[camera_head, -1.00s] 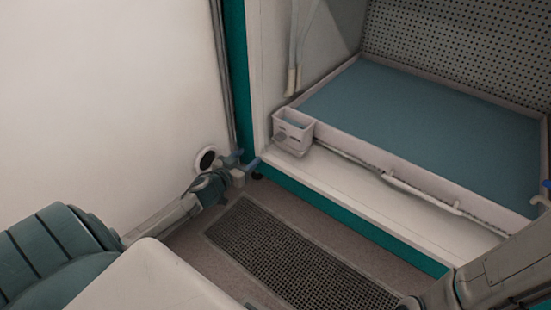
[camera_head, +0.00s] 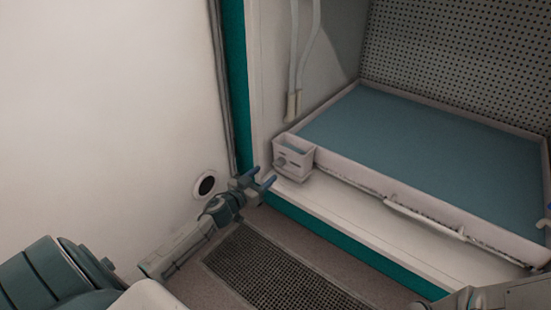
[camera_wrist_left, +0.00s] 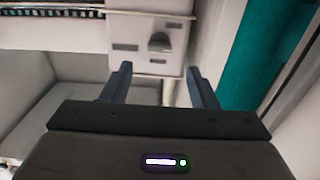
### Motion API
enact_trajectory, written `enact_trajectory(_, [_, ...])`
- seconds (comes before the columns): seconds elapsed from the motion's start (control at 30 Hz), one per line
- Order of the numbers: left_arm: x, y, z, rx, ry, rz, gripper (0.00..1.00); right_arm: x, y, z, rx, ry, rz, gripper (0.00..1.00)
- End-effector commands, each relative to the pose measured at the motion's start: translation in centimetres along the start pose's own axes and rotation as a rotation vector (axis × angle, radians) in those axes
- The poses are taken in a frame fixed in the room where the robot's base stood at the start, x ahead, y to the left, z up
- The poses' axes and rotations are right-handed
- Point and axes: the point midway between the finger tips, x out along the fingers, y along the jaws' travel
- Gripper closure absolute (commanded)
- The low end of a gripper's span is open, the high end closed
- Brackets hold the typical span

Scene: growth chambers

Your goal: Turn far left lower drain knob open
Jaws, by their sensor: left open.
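A small whitish drain box (camera_head: 293,158) stands at the near left corner of the lower tray in the head view. Its round grey knob (camera_head: 281,162) is on the front face. In the left wrist view the knob (camera_wrist_left: 160,42) is upper centre on the box face (camera_wrist_left: 135,30), with a dark slot on its left and another below. My left gripper (camera_head: 262,177) is open and empty, below and left of the box in the head view. In the wrist view its two fingers (camera_wrist_left: 157,80) point toward the box, below the knob and apart from it.
The lower tray (camera_head: 370,177) has a blue surface and a pale front rim. Two pale hoses (camera_head: 297,60) hang above the box. A teal post (camera_head: 236,80) and white wall with a round port (camera_head: 204,185) stand left. A floor grate (camera_head: 270,272) lies below.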

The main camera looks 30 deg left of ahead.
Motion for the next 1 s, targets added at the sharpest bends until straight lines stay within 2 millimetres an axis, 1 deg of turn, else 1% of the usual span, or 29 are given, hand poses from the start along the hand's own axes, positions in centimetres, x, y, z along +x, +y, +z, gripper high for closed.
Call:
enact_trajectory(0.03, [1.1, 0.0, -0.8, -0.003, 0.003, -0.002, 0.46, 1.1, -0.3, 0.5, 0.001, 0.008, 0.000, 1.00])
enact_trajectory(0.07, [1.6, 0.1, -0.7, -0.006, 0.002, -0.001, 0.46, 1.3, -0.4, 0.6, 0.001, 0.012, 0.000, 1.00])
enact_trajectory(0.2, [3.9, 0.1, -0.3, -0.004, 0.002, 0.000, 0.46, 1.6, -0.5, 0.5, 0.003, 0.027, 0.001, 1.00])
enact_trajectory(0.4, [6.2, 0.1, 0.0, -0.002, 0.002, 0.001, 0.46, 1.6, -0.5, 0.4, 0.003, 0.032, 0.002, 1.00])
enact_trajectory(0.57, [6.9, 0.1, 0.0, -0.001, 0.000, 0.002, 0.46, 1.6, -0.5, 0.4, 0.003, 0.031, 0.002, 1.00])
enact_trajectory(0.83, [7.0, 0.1, 0.0, -0.002, 0.000, 0.002, 0.46, 1.6, -0.5, 0.4, 0.003, 0.030, 0.002, 1.00])
enact_trajectory(0.87, [7.0, 0.1, 0.0, -0.002, 0.000, 0.002, 0.50, 1.6, -0.5, 0.4, 0.003, 0.030, 0.002, 1.00])
enact_trajectory(1.0, [7.0, 0.1, 0.0, -0.001, 0.000, 0.002, 0.78, 1.6, -0.5, 0.5, 0.003, 0.029, 0.002, 1.00])
